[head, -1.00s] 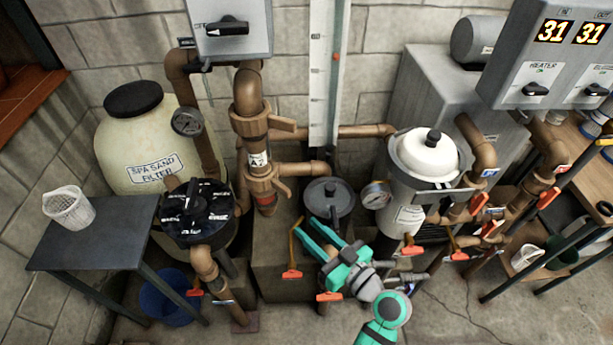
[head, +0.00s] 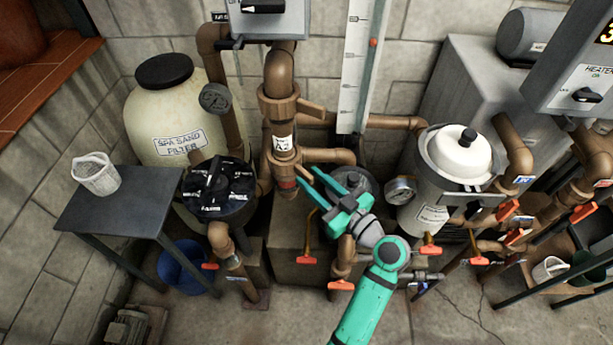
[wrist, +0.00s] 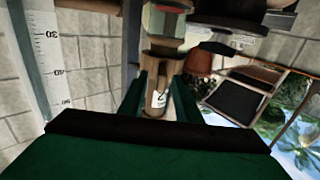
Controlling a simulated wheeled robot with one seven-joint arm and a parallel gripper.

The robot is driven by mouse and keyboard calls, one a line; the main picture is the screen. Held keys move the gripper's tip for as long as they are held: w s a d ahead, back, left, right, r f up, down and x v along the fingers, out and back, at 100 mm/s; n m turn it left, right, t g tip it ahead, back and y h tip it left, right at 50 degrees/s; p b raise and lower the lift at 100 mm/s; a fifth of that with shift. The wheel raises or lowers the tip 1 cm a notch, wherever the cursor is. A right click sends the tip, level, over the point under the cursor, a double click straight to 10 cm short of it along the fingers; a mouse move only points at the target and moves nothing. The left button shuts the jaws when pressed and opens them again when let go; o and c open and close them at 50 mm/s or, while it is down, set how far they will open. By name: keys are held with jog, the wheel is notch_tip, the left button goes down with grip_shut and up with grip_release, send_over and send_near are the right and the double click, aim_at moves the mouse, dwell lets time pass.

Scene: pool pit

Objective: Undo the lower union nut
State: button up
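The lower union nut (head: 285,157) is a brown collar with a side lug on the upright brown pipe, below the white A2 tag (head: 282,143) and just above a red band (head: 287,184). I cannot tell any contact.
An upper union (head: 278,103) with its own lug sits higher on the same pipe. A black valve head (head: 218,188) and the sand filter (head: 165,115) stand left. A grey pump lid lies behind my gripper. A white-lidded canister (head: 440,200) and gauge (head: 401,190) stand right.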

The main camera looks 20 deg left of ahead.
jog(key=shift+x, duration=0.9)
jog(key=shift+s, duration=0.15)
jog(key=shift+c, duration=1.1)
jog(key=shift+a, duration=0.35)
grip_shut()
jog(key=shift+d, duration=0.15)
